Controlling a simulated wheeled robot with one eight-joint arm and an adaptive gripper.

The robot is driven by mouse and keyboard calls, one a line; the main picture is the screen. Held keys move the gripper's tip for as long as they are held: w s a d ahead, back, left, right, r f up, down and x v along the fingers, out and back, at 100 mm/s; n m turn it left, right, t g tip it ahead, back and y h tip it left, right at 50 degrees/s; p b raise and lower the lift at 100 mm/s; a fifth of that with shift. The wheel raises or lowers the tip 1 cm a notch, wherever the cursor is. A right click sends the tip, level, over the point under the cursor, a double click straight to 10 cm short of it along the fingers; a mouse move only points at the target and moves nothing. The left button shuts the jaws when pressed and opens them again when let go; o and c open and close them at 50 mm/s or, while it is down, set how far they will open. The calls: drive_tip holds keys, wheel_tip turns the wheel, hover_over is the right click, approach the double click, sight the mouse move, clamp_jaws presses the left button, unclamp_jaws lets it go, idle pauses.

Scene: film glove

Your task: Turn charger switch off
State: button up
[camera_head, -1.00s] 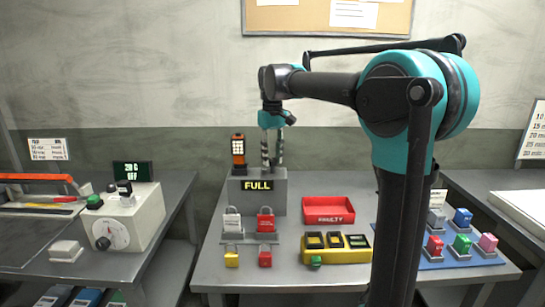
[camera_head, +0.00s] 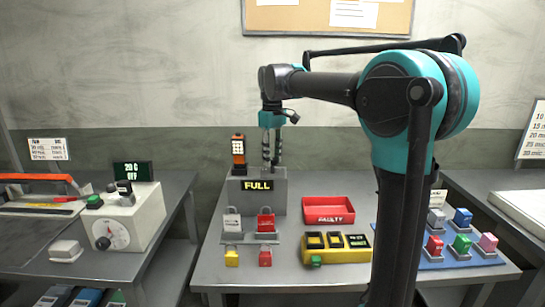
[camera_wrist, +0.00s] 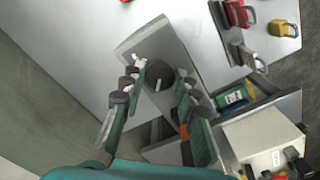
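The grey charger box (camera_head: 279,203) stands at the back of the middle table, its display (camera_head: 257,185) reading FULL. A dark handheld device (camera_head: 238,153) with an orange edge stands upright at its left end. In the wrist view, a dark round knob (camera_wrist: 160,75) with a light mark sits on the grey box top (camera_wrist: 150,40). My gripper (camera_head: 271,165) points down over the box. In the wrist view, my gripper (camera_wrist: 159,80) is open, with a finger on either side of the knob. I cannot tell whether the fingers touch it.
A red tray (camera_head: 328,222) lies to the right of the charger box. Padlocks (camera_head: 265,257) and a yellow unit (camera_head: 338,256) are in front. A white box with a dial (camera_head: 130,225) stands on the left table. Coloured blocks (camera_head: 463,243) sit at right.

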sight(273, 159)
drive_tip(key=o, duration=0.5)
drive_tip(key=shift+c, duration=0.2)
drive_tip(key=shift+r, duration=0.15)
wheel_tip(273, 159, up, 12)
drive_tip(key=shift+s, duration=0.1)
